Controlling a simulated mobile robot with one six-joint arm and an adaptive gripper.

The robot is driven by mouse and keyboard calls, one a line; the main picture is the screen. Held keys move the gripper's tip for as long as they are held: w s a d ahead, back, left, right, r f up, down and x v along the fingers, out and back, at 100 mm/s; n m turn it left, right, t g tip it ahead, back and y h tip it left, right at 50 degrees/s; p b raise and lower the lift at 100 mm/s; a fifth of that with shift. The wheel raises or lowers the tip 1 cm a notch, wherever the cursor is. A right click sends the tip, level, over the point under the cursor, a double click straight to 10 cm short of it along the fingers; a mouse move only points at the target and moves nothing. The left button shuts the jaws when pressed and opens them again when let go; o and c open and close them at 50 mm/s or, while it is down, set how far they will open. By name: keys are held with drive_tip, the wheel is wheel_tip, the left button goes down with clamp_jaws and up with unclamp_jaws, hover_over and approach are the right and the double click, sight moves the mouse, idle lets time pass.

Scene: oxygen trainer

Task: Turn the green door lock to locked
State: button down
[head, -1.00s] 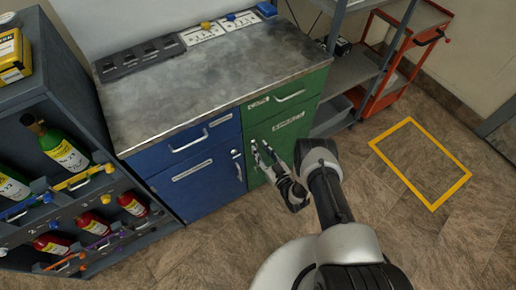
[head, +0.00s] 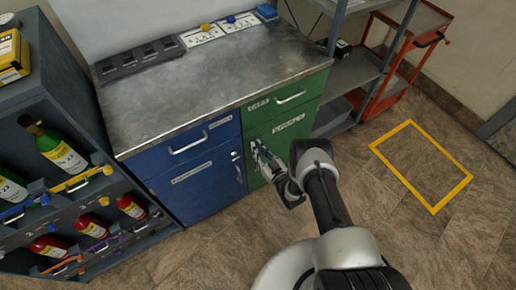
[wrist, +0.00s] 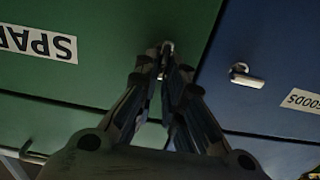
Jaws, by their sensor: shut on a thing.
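The green door (head: 285,140) is on the right half of the cabinet, under a green drawer. It also fills the left of the wrist view (wrist: 110,50), its label upside down. My gripper (head: 257,148) is at the door's left edge. In the wrist view its fingertips (wrist: 165,70) are closed on the small metal green door lock (wrist: 167,46) near the seam with the blue door. The fingers hide most of the lock, so I cannot tell its angle well.
The blue door (head: 200,182) beside it has its own metal lock (wrist: 245,76), close to my fingers. Shelves with bottles (head: 60,150) stand at the left, a grey rack (head: 355,70) at the right. The floor inside the yellow outline (head: 437,203) is clear.

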drive_tip(key=shift+n, duration=0.4)
drive_tip(key=n, duration=0.4)
drive_tip(key=a+f+n, duration=0.1)
drive_tip(key=n, duration=0.3)
drive_tip(key=s+n, duration=0.1)
drive_tip(key=n, duration=0.3)
drive_tip(key=shift+a+f+n, duration=0.15)
drive_tip(key=shift+a+n, duration=0.05)
drive_tip(key=shift+n, duration=0.2)
drive_tip(key=shift+f+n, duration=0.15)
drive_tip(key=shift+n, duration=0.95)
drive_tip(key=shift+f+n, duration=0.15)
drive_tip(key=shift+n, duration=0.95)
drive_tip(key=c, duration=1.7)
unclamp_jaws()
